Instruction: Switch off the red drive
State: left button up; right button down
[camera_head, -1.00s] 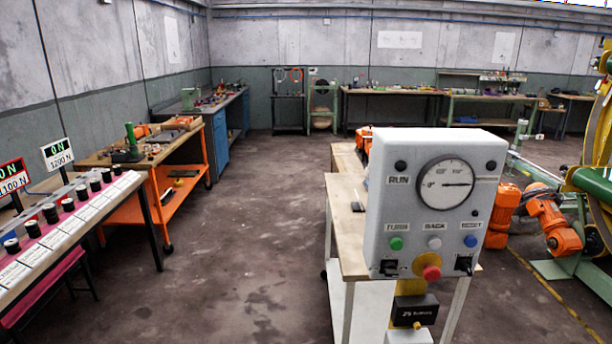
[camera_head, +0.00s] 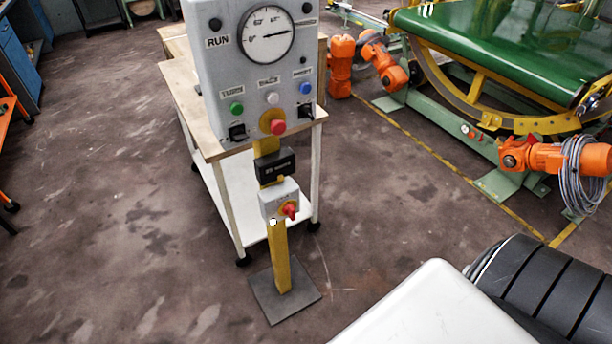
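A grey control panel (camera_head: 255,75) stands on a yellow post (camera_head: 279,255) with a dark square foot plate. Its dial gauge (camera_head: 266,34) is at the top, with the label RUN to its left. Below are a green button (camera_head: 236,107), a white button (camera_head: 272,98), a blue button (camera_head: 305,88), two black switches and a red mushroom button (camera_head: 277,126) on a yellow disc. Lower on the post are a black box (camera_head: 274,166) and a small grey box (camera_head: 279,198) with a red rotary handle (camera_head: 290,210). Neither gripper is in view.
A table with white legs (camera_head: 225,205) stands right behind the post. A green conveyor (camera_head: 490,50) and orange robot arms (camera_head: 545,155) are on the right, behind a yellow floor line. White and dark parts, likely mine, fill the lower right.

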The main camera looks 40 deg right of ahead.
aim_at(289, 209)
jog(key=z, duration=0.9)
